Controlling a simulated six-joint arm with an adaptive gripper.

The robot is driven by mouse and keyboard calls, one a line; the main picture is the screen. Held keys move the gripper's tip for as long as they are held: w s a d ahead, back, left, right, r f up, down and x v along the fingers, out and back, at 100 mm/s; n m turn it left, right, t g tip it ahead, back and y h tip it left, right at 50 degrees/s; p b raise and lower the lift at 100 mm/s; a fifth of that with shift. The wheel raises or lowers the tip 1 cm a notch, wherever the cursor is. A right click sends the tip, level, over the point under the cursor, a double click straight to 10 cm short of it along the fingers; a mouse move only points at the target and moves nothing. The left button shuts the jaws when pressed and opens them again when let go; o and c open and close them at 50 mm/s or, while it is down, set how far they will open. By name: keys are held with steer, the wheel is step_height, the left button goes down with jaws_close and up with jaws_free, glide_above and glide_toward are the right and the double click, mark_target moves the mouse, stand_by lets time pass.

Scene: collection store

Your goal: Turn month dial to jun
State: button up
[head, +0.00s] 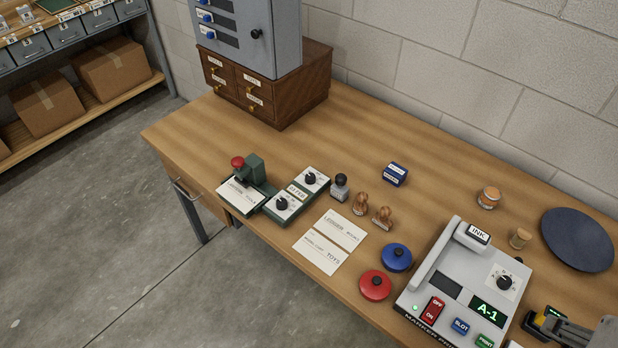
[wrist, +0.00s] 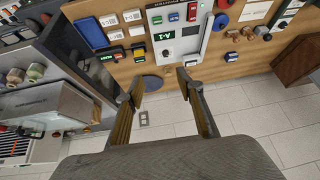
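A green dater unit stands near the desk's front edge in the head view. It has two black dials on white plates, an upper dial (head: 311,178) and a lower dial (head: 282,203). The print around them is too small to read, so I cannot tell which is the month dial or where either points.
A grey marking machine (head: 455,287) with its own dial and a green "A-1" display stands between that corner and the dater. Red (head: 375,285) and blue (head: 396,257) round pads, wooden stamps (head: 382,217) and paper cards (head: 330,241) lie nearer the dater. A drawer cabinet (head: 265,85) stands behind.

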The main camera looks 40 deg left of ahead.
steer(key=w+a+f+n+t+y, duration=0.1)
steer(key=w+a+y, duration=0.1)
steer(key=w+a, duration=0.75)
steer(key=w+a+f+n+t+y, duration=0.15)
steer(key=w+a, duration=0.35)
steer(key=a, duration=0.9)
steer(key=w+a+f+y, duration=0.1)
steer(key=w+a+y, duration=0.1)
steer(key=w+a, duration=0.8)
steer(key=s+a+f, duration=0.2)
steer(key=a+f, duration=0.4)
steer(key=a, duration=0.5)
steer(key=s+a+f+t, duration=0.1)
steer(key=s+a+f, duration=0.2)
steer(key=f, duration=0.3)
steer(key=s+a+f+n+t, duration=0.1)
steer(key=s+a+f, duration=0.2)
steer(key=a+f, duration=0.2)
steer(key=s+a+f+t+h, duration=0.1)
steer(key=s+a+f, duration=0.2)
steer(key=f, duration=0.3)
steer(key=shift+s+a+f+t, duration=0.3)
steer(key=shift+s+a+t, duration=0.05)
steer(key=shift+a, duration=0.25)
steer(key=shift+s+f, duration=0.35)
steer(key=shift+f, duration=0.05)
steer(key=shift+w+a, duration=0.1)
steer(key=shift+w, duration=0.05)
